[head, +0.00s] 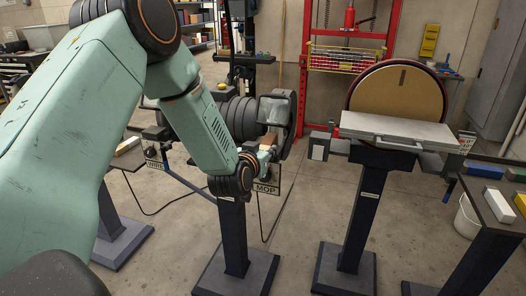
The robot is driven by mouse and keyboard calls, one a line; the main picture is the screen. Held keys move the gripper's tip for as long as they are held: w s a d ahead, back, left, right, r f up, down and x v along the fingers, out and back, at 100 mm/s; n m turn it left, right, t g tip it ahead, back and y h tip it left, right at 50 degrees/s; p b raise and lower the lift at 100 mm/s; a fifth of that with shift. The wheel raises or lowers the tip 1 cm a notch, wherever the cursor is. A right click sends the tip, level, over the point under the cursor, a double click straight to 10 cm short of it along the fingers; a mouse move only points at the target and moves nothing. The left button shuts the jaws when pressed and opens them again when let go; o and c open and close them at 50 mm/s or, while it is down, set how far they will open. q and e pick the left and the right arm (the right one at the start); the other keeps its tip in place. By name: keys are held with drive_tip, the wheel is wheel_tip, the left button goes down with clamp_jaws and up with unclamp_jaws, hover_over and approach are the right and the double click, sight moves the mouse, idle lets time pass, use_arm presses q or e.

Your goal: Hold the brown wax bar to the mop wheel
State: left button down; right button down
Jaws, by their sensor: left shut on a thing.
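My left arm comes in from the left and reaches out to a pedestal machine in the middle of the head view. My left gripper (264,157) is small and partly hidden by its own wrist. It is shut on the brown wax bar (269,140), of which only a small brown piece shows. The bar is in front of the wheel side of the machine, above a sign reading MOP (266,190). The mop wheel (290,128) is dark and partly hidden behind a shield and my gripper. I cannot tell whether bar and wheel touch. My right gripper is not in view.
A disc sander (400,90) with a grey table (390,128) stands to the right on its own pedestal. A bench (500,175) with white, yellow and blue blocks is at the far right, beside a white bucket (467,216). A red press frame (390,40) stands behind.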

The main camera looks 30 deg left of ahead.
use_arm(q)
drive_tip(key=shift+w+a, duration=0.15)
drive_tip(key=shift+w, duration=0.15)
idle(0.6)
drive_tip(key=shift+r+p, duration=0.1)
drive_tip(key=shift+p, duration=0.7)
idle(2.3)
drive_tip(key=shift+s, duration=0.1)
drive_tip(key=shift+f+p+v, duration=0.15)
drive_tip(key=shift+p+v, duration=0.15)
drive_tip(key=shift+v, duration=0.4)
drive_tip(key=shift+f+p+v, duration=0.15)
drive_tip(key=shift+p+v, duration=0.15)
drive_tip(key=shift+v, duration=0.35)
drive_tip(key=v, duration=0.2)
drive_tip(key=f+p+v, duration=0.1)
drive_tip(key=v, duration=0.2)
drive_tip(key=shift+s+f, duration=0.15)
drive_tip(key=shift+s, duration=0.05)
